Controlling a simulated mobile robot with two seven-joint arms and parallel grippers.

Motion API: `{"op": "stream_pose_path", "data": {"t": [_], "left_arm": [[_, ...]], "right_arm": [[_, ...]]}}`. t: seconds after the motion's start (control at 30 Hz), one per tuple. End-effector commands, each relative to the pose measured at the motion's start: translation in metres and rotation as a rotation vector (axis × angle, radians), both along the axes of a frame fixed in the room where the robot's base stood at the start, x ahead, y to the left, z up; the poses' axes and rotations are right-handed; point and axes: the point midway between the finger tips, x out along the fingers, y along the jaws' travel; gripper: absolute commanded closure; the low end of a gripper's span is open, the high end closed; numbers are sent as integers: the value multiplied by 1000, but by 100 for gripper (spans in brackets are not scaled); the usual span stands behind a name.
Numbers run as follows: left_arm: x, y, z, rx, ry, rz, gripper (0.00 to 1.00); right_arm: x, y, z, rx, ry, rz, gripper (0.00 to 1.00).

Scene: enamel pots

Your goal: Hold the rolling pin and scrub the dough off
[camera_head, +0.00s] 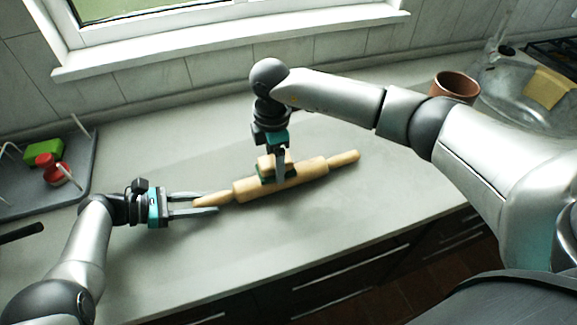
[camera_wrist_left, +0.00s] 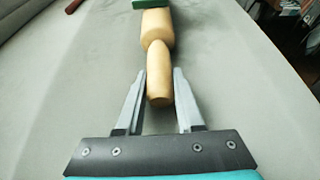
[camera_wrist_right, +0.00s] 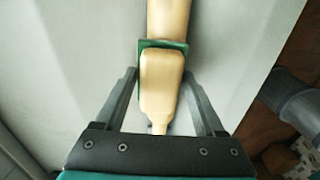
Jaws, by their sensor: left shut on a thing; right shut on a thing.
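A wooden rolling pin (camera_head: 313,170) lies slantwise on the grey counter. My left gripper (camera_head: 206,201) is shut on its left handle, which shows between the fingers in the left wrist view (camera_wrist_left: 158,80). My right gripper (camera_head: 279,176) comes down from above and is shut on a scrubbing brush (camera_head: 265,164) with a wooden back and a green underside. The brush sits on or right against the pin's barrel; its wooden back (camera_wrist_right: 161,75) fills the right wrist view between the fingers. I cannot make out any dough on the pin.
A grey tray (camera_head: 82,165) at the left holds a green sponge (camera_head: 43,152) and a red-topped jar (camera_head: 55,170). A brown pot (camera_head: 455,86) stands at the back right, near a sink (camera_head: 505,90) with a yellow cloth (camera_head: 547,88). The counter around the pin is clear.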

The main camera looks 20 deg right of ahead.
Motion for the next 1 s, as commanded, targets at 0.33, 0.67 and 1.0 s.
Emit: {"op": "stream_pose_path", "data": {"t": [0.33,0.67,1.0], "left_arm": [[0,0,0,-1,-2,-1,100],[0,0,0,-1,-1,0,100],[0,0,0,-1,-1,1,100]], "right_arm": [[0,15,0,0,2,0,73],[1,14,19,1,-2,0,73],[1,13,61,0,-3,0,73]]}}
